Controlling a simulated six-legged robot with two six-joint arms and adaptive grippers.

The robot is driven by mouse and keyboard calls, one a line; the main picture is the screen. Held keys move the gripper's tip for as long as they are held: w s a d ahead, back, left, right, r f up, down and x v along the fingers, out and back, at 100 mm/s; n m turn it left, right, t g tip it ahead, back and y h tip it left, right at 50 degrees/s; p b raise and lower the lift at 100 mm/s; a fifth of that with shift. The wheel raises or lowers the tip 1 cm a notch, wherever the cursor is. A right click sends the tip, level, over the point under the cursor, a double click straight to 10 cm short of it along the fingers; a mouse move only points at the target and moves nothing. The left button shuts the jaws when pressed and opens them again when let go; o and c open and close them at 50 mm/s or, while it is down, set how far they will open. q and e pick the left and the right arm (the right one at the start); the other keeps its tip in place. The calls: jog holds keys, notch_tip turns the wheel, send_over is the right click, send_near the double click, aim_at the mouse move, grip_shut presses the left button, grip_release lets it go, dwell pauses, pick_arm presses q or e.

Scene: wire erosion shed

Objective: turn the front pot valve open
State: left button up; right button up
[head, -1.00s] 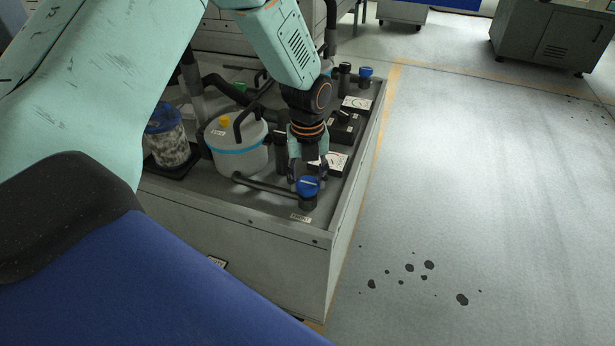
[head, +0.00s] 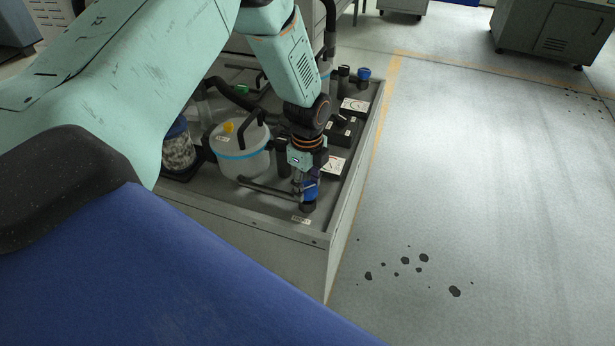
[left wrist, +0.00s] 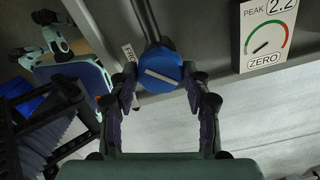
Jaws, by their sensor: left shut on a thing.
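The front pot valve has a blue knob (head: 310,194) on a dark pipe end, at the near corner of the grey tray bench. In the left wrist view the round blue knob (left wrist: 162,68) carries a pale bar that lies aslant. My left gripper (head: 308,186) reaches down over the knob and hides part of it. In the left wrist view, the fingers of my left gripper (left wrist: 163,82) stand on both sides of the knob, shut on it. A small label, too small to read, lies beside the valve. My right gripper does not show.
A white pot (head: 240,158) with a blue band and a jar of pale pellets (head: 178,150) stand left of the arm. Gauge boxes, one marked PEAK and ZERO (left wrist: 265,38), lie nearby. Another blue-topped valve (head: 364,74) is at the back. The floor at right is clear, with dark spots.

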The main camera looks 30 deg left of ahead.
aim_at(307, 188)
pick_arm(q)
jog(key=n+p, duration=0.2)
jog(key=n, duration=0.2)
jog(key=shift+n, duration=0.3)
jog(key=n+p, duration=0.1)
jog(key=n, duration=0.3)
jog(key=shift+p, duration=0.35)
jog(key=shift+s+n, duration=0.1)
jog(key=shift+n, duration=0.2)
jog(key=o, duration=1.1)
jog(key=shift+a, duration=0.1)
jog(key=shift+o, duration=0.2)
jog(key=shift+r, duration=0.1)
jog(key=shift+r, duration=0.3)
notch_tip(307, 188, up, 11)
jog(key=shift+r, duration=0.1)
